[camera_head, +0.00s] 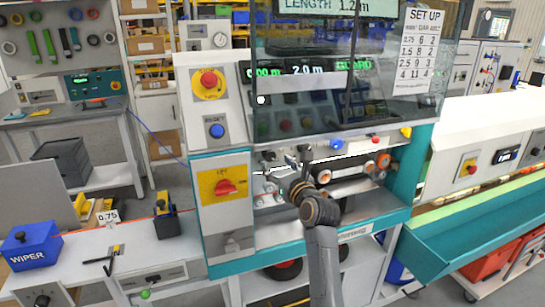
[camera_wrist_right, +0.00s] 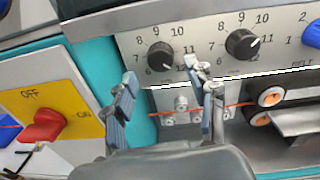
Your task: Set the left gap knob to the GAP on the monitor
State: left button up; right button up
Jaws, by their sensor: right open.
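The monitor (camera_head: 335,8) is cut off at the top of the head view; only "LENGTH 1.2 m" is readable, with no GAP line visible. The left gap knob (camera_wrist_right: 160,56) is black, with a numbered scale around it; its white mark seems to point down-right. It also shows small in the head view (camera_head: 268,156). A second black knob (camera_wrist_right: 242,43) with a similar scale sits to its right. My right gripper (camera_wrist_right: 163,88) is open and empty, its fingers just below and in front of the left knob, apparently apart from it. It also shows in the head view (camera_head: 279,172). My left gripper is out of view.
A SET UP sheet (camera_head: 419,45) hangs on the clear guard (camera_head: 400,75) above the knobs. A red OFF/ON switch (camera_wrist_right: 43,127) on a yellow plate is left of my gripper. An orange wire and rollers (camera_wrist_right: 270,97) lie below the knobs. A blue knob (camera_wrist_right: 313,33) is at the right.

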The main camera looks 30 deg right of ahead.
aim_at(271, 156)
jog(key=shift+w+d, duration=0.2)
jog(key=shift+w, duration=0.75)
jog(key=shift+w+d, duration=0.2)
jog(key=shift+w, duration=0.7)
jog(key=c, duration=1.2)
